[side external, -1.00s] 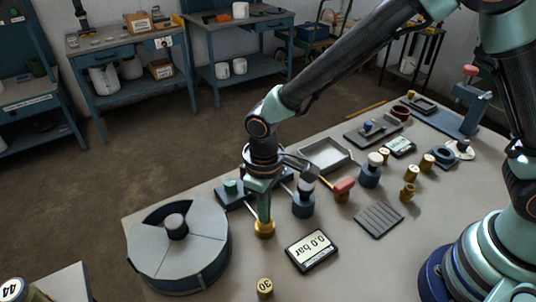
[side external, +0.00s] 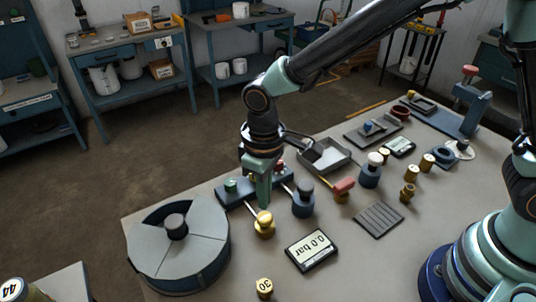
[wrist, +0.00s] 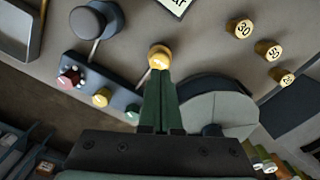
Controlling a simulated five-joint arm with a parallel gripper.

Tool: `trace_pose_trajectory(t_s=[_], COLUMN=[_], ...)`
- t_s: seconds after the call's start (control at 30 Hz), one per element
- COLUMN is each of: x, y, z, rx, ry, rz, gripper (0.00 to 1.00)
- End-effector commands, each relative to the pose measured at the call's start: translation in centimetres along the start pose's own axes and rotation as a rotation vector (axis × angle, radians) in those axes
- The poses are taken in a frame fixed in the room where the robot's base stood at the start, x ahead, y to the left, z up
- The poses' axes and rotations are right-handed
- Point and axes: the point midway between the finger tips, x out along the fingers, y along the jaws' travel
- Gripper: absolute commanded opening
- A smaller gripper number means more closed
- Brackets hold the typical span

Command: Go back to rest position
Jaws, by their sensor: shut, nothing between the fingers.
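My gripper (side external: 264,204) points down with its green fingers closed together and nothing between them. It is just above and behind a brass piece (side external: 264,226) with a rounded, pale top, which stands upright on the table. In the wrist view the closed fingertips (wrist: 161,78) lie just below the brass piece (wrist: 160,57) in the picture. I see a small gap between the fingertips and the brass piece in the side view, though contact is hard to judge in the wrist view.
A large grey round drum (side external: 155,262) stands at left. A blue block with coloured buttons (wrist: 68,62) is close to the gripper. A dark knob (side external: 303,205), a "0.0 bar" display (side external: 312,249) and a brass "30" weight (side external: 264,288) are nearby. Air above the table is clear.

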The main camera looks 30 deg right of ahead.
Motion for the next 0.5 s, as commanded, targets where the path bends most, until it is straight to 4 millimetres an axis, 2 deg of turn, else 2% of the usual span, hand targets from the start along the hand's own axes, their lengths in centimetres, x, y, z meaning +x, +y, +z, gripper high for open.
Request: trace_pose_trajectory(t_s=[0.37, 0.5], x=[0.0, -1.5], y=[0.1, 1.2], z=[0.0, 0.1], rx=[0.001, 0.026], ry=[0.001, 0.027], rz=[0.0, -0.002], gripper=[0.0, 0.0])
